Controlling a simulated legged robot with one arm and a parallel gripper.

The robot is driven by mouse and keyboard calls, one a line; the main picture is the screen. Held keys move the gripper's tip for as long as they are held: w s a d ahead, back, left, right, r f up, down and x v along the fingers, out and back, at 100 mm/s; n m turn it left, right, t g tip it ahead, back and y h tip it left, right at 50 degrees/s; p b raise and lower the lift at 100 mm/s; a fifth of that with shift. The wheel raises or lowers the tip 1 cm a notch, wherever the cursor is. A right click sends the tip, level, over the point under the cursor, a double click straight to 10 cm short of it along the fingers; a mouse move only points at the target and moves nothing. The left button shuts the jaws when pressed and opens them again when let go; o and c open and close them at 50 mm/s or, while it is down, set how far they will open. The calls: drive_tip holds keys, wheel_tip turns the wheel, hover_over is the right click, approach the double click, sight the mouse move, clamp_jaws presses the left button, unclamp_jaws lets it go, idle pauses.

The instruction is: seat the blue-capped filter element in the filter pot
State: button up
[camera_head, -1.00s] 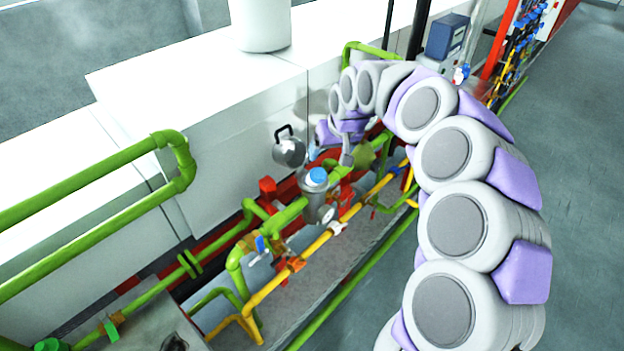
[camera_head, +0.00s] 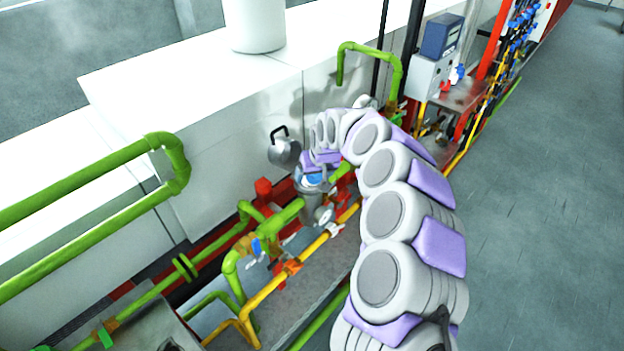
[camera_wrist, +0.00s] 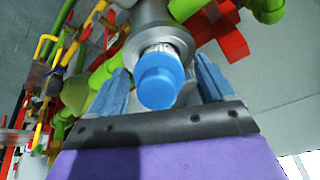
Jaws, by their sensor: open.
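The filter element's blue cap (camera_wrist: 160,80) faces the wrist camera, with a short pale band of its body showing behind it. The element stands in the mouth of the grey filter pot (camera_wrist: 133,42), its cap sticking out past the rim; its lower part is hidden inside. In the head view, the blue cap (camera_head: 313,180) sits on top of the grey pot (camera_head: 312,203). My gripper (camera_wrist: 161,66) is open, its two blue fingers on either side of the cap with visible gaps. In the head view, my gripper (camera_head: 320,166) is just above the cap, its fingers largely hidden.
A grey lid with a black handle (camera_head: 284,152) is beside the white wall, behind the pot. Green pipes (camera_head: 290,213), a yellow pipe (camera_head: 262,294) and red fittings (camera_head: 263,189) crowd around the pot. Open floor (camera_head: 540,220) lies to the right.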

drive_tip(key=shift+x, duration=0.95)
drive_tip(key=c, duration=1.2)
drive_tip(key=shift+r, duration=0.15)
